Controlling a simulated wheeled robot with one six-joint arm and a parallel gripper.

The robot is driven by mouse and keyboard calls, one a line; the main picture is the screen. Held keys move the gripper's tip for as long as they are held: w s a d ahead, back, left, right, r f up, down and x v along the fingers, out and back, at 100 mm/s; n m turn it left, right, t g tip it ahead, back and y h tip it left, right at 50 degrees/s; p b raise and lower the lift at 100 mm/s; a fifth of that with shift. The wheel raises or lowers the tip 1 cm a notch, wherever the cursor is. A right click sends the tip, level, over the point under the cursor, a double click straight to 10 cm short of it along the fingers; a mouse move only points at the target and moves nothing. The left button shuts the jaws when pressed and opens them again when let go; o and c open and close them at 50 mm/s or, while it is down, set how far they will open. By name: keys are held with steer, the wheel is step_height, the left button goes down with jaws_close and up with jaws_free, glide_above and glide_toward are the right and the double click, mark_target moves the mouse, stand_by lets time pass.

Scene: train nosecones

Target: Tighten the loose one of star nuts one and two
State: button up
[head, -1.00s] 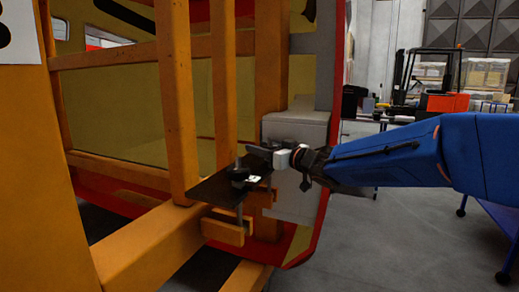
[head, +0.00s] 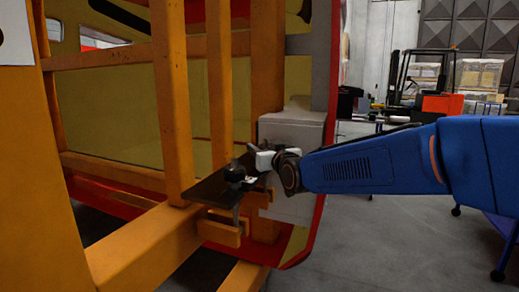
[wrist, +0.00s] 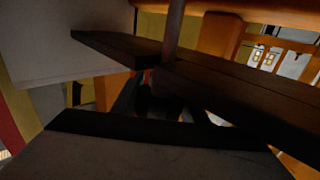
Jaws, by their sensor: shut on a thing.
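A dark plate (head: 212,190) sticks out from the orange frame at the middle of the head view. A black star nut (head: 235,173) sits on its top, by an upright bolt. My gripper (head: 246,162) is at the nut from the right and is shut on it. The wrist view is dark: a round rod (wrist: 173,35) rises between two dark bars, and a black part, seemingly the nut (wrist: 160,105), shows below it, partly hidden. I cannot make out a second star nut, nor which one this is.
Orange posts (head: 220,90) stand close to the left of my gripper. A grey box (head: 292,135) and the red-edged nosecone are just behind it. An orange clamp block (head: 220,232) hangs below the plate. Open floor lies to the right, with a forklift (head: 440,85) far back.

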steer(key=shift+m+h, duration=0.3)
steer(key=shift+h, duration=0.1)
steer(key=shift+w+d+m+t+h, duration=0.1)
steer(key=shift+d+m+t+h, duration=0.15)
steer(key=shift+m+h, duration=0.4)
steer(key=shift+w+d+m+t+h, duration=0.1)
steer(key=shift+m+t+h, duration=0.25)
steer(key=shift+h, duration=0.45)
steer(key=shift+d+m+t+h, duration=0.2)
steer(key=shift+m+h, duration=0.3)
steer(key=shift+h, duration=0.25)
steer(key=shift+d+m+h, duration=0.25)
steer(key=shift+m+h, duration=0.25)
steer(key=shift+h, duration=0.3)
steer(key=o, duration=1)
steer(key=shift+o, duration=0.2)
steer(key=shift+r, duration=0.1)
step_height(320, 180, up, 10)
